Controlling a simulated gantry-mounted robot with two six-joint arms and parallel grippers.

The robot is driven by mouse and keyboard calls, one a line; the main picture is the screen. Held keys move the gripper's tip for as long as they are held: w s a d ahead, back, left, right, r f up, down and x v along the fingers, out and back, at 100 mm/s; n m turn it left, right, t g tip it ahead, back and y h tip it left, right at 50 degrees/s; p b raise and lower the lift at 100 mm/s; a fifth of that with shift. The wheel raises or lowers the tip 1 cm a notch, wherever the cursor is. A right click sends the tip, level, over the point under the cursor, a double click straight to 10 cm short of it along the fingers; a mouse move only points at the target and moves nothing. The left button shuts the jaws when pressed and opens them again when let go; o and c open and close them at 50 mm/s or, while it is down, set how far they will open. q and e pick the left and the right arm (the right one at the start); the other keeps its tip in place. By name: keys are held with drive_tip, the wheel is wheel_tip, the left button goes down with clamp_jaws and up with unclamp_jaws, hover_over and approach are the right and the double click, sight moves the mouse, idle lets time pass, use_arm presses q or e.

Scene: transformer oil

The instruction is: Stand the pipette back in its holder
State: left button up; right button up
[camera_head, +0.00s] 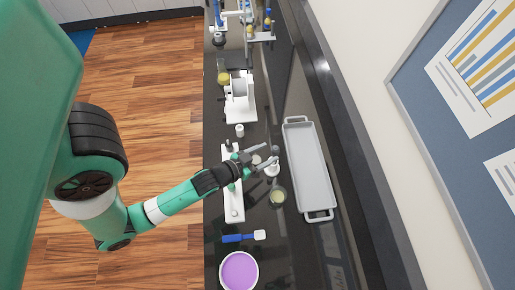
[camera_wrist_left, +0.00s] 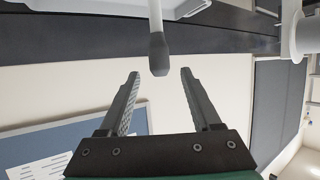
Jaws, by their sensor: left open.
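My left gripper (camera_head: 268,153) is open and empty over the dark bench. In the left wrist view its two fingers (camera_wrist_left: 160,73) are spread apart. A grey bulb, which looks like the top of the pipette (camera_wrist_left: 158,52), sits just beyond and between the fingertips, apart from both. Its pale stem runs out at the top edge. In the head view the grey bulb (camera_head: 275,150) is close to the fingertips, above a small white stand (camera_head: 272,170) that looks like the holder. The pipette's lower end is hidden, so I cannot tell how it sits there. My right gripper is not in view.
A long grey tray (camera_head: 326,213) lies right of the gripper. A glass beaker (camera_head: 278,196) stands just below the white stand. A white rack (camera_head: 235,208) lies under my arm. A blue-handled tool (camera_head: 240,237), purple-filled bowl (camera_head: 239,271) and white instrument (camera_head: 240,108) are on the bench.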

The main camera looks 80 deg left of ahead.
use_arm(q)
drive_tip(key=v, duration=0.4)
drive_tip(key=shift+s+d+r+b, duration=0.15)
drive_tip(key=shift+s+b, duration=0.1)
drive_tip(key=shift+b, duration=0.05)
drive_tip(key=w+d+r+m+t+h, duration=0.15)
drive_tip(key=w+r+t, duration=0.25)
drive_tip(key=w+r, duration=0.85)
drive_tip(key=w+d+r+t, duration=0.3)
drive_tip(key=w+r, duration=0.5)
drive_tip(key=r, duration=0.9)
drive_tip(key=s+d+r+m+t+h, duration=0.1)
drive_tip(key=d+r+t+h, duration=0.1)
drive_tip(key=r, duration=0.8)
drive_tip(key=s+d+r+m+t+h, duration=0.2)
drive_tip(key=d+r+t, duration=0.1)
drive_tip(key=r, duration=0.7)
drive_tip(key=s+d+r+m+t+h, duration=0.1)
drive_tip(key=d+r+m+t+h, duration=0.1)
drive_tip(key=r, duration=0.8)
drive_tip(key=shift+s+d+r+t+h, duration=0.4)
drive_tip(key=shift+d+t, duration=0.3)
drive_tip(key=shift+d, duration=0.55)
drive_tip(key=shift+w, duration=0.15)
